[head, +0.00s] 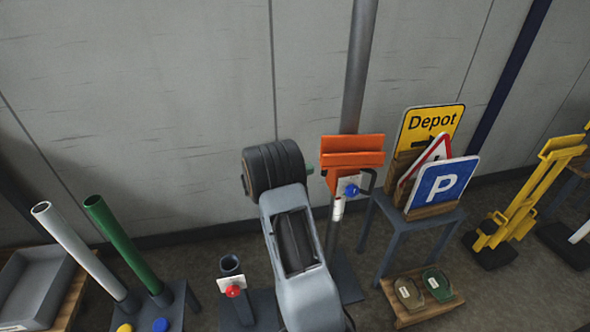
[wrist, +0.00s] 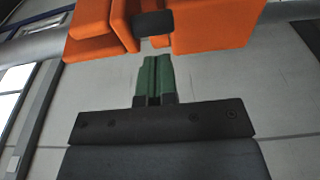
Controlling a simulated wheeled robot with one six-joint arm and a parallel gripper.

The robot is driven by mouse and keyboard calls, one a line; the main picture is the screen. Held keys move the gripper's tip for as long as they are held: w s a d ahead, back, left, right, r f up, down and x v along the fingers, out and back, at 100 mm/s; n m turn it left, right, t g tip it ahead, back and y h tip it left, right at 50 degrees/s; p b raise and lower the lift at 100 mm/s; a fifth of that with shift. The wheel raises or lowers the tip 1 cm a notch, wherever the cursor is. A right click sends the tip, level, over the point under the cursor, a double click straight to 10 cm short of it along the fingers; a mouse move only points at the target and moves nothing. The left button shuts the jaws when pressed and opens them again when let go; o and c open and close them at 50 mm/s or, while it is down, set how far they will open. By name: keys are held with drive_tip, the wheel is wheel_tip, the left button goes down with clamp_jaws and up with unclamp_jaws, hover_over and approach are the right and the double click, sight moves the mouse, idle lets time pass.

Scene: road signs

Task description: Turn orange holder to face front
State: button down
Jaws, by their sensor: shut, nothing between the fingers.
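The orange holder (head: 352,157) is mounted on a grey upright post in the middle of the head view. It has a slotted orange body, with a white plate and blue knob (head: 352,190) just below it. It fills the top of the wrist view (wrist: 215,25), where a dark piece sits at its middle. My gripper (wrist: 154,78) is shut with its green fingertips together and empty, pointing at the holder. Whether the tips touch it I cannot tell. In the head view my arm mostly hides the gripper, just left of the holder.
A grey table (head: 430,222) to the right bears Depot, triangle and P signs. A small post with a red knob (head: 233,291) stands left of my arm. White and green tubes (head: 120,240) stand further left. Yellow stands (head: 520,205) are at right, with a wall behind.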

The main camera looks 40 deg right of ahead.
sight(323, 173)
drive_tip(key=shift+s+d, duration=0.4)
drive_tip(key=shift+s, duration=0.45)
drive_tip(key=s+b, duration=0.2)
drive_tip(key=shift+a+f+b, duration=0.1)
drive_tip(key=shift+f+b, duration=0.1)
drive_tip(key=shift+b, duration=0.15)
drive_tip(key=shift+s+r, duration=0.15)
drive_tip(key=shift+s, duration=0.05)
